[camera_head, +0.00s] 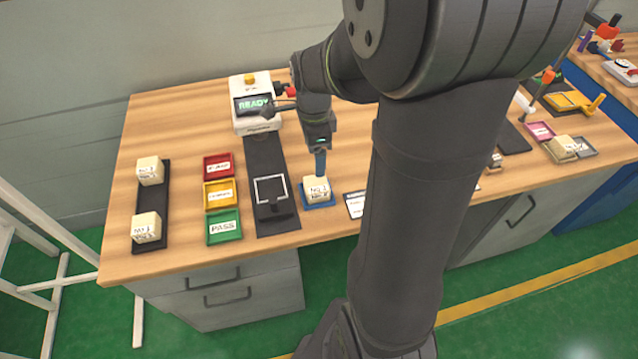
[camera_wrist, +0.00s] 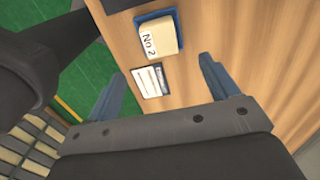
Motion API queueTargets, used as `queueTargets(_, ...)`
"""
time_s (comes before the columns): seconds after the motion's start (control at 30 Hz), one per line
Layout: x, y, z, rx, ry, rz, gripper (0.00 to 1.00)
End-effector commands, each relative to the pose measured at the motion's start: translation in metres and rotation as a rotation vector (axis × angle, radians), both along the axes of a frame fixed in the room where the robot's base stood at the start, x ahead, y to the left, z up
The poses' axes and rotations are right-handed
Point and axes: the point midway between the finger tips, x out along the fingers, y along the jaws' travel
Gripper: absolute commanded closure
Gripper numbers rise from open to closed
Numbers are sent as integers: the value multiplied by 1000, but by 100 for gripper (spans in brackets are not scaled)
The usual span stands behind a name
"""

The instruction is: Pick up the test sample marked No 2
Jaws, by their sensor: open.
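The test sample marked No 2 is a cream block (camera_wrist: 158,38), its label readable in the wrist view. It sits on a small blue tray (camera_wrist: 176,18). In the head view the block (camera_head: 317,189) rests on the blue tray (camera_head: 320,204) near the table's front edge, its print too small to read surely. My gripper (camera_head: 320,172) points down just above and behind it in the head view. In the wrist view my gripper (camera_wrist: 162,68) has its two blue fingers wide apart, nothing between them, and the block lies beyond the fingertips.
Two more cream blocks (camera_head: 150,171) (camera_head: 146,227) stand on a black strip at the left. Red, yellow and green trays (camera_head: 224,228) lie beside a dark pad leading to a READY machine (camera_head: 255,104). A white card (camera_head: 354,204) lies right of the blue tray.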

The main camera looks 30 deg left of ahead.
Motion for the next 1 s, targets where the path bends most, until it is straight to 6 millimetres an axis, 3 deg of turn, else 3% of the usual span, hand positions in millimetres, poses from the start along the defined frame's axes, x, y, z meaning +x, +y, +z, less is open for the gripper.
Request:
queueTargets(0.1,-1,-1,-28,-4,4,0,20)
queueTargets(0.3,0,0,-62,-2,2,0,20)
queueTargets(0.57,0,-1,-79,-1,1,0,20)
queueTargets(0.8,1,-4,-111,-2,2,0,20)
queueTargets(1.0,1,-4,-126,-1,1,0,20)
